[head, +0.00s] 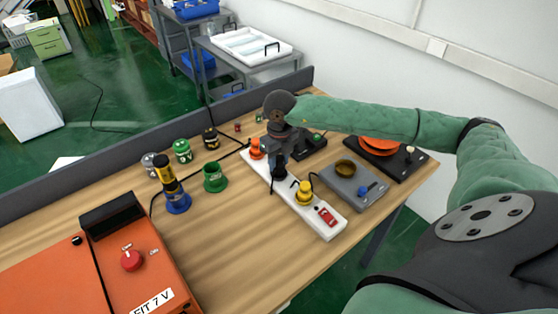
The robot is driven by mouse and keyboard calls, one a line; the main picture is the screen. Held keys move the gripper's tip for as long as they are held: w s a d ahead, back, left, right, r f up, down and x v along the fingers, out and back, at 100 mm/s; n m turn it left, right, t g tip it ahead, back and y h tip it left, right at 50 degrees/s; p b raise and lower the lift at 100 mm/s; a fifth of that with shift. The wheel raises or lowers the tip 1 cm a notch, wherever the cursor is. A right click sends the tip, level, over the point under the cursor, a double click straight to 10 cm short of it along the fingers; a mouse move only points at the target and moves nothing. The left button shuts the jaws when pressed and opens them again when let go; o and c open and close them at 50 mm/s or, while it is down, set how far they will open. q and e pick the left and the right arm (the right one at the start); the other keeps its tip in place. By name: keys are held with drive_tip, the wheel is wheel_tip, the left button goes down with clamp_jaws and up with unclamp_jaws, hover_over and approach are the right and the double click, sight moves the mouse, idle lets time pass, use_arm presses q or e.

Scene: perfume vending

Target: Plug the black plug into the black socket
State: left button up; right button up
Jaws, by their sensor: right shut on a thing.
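My right gripper (277,152) reaches in from the right and points down over the white strip (325,228). It is shut on the black plug (279,172), which is at the middle of the strip, between an orange piece (256,152) and a yellow piece (304,193). The black socket is not clearly visible under the plug and fingers. I cannot tell whether the plug is seated or just above the strip. My left gripper is not in view.
A blue holder (178,203) with a yellow-black cylinder, a green holder (215,182) and several small cans stand left of the strip. A grey device (352,181) stands right of it. An orange box (150,255) fills the front left. Bare wood lies in front of the strip.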

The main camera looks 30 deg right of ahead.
drive_tip(key=shift+f+b, duration=0.4)
drive_tip(key=shift+b, duration=0.35)
idle(0.8)
drive_tip(key=shift+f+b, duration=0.1)
drive_tip(key=shift+b, duration=0.45)
idle(0.7)
idle(0.4)
drive_tip(key=o, duration=1.6)
drive_tip(key=shift+r+p, duration=0.85)
drive_tip(key=shift+r, duration=2.65)
